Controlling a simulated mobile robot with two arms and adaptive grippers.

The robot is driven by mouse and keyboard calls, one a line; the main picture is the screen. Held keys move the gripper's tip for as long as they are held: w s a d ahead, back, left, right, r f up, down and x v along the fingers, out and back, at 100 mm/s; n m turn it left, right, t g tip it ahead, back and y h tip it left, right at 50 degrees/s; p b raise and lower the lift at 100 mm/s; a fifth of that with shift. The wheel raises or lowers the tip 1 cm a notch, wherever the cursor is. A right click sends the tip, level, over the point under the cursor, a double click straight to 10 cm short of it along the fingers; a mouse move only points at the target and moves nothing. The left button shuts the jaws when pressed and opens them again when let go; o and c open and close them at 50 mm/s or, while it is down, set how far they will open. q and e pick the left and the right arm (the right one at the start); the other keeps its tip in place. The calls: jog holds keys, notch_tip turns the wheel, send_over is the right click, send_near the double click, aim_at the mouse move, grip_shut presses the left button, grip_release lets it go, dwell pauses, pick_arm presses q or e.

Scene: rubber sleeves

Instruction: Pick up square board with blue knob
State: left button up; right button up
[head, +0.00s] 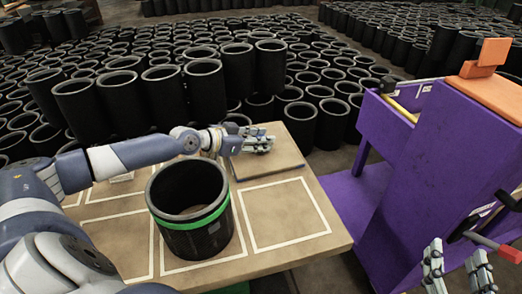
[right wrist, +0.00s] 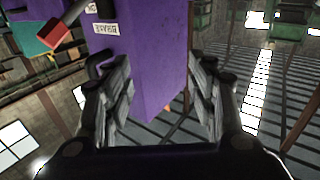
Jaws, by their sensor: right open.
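A flat tan square board (head: 268,166) with a dark edge lies at the back of the wooden table (head: 318,222). My left gripper (head: 266,141) is over the board, reaching in from the left; its fingers cover part of the board. I see no blue knob; it may be hidden behind these fingers. I cannot tell whether the left gripper is open or shut. My right gripper (head: 458,262) is open and empty at the lower right, in front of the purple cart (head: 435,155). In the right wrist view its fingers (right wrist: 163,100) stand wide apart, with the purple cart beyond them.
A black rubber sleeve (head: 188,222) with a green band stands upright on the table, in front of my left forearm. White outlined squares mark the tabletop; the right front square (head: 284,214) is empty. Many black sleeves (head: 180,75) stand on the floor behind the table.

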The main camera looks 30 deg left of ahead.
pick_arm(q)
grip_shut()
jog(key=shift+r, duration=0.15)
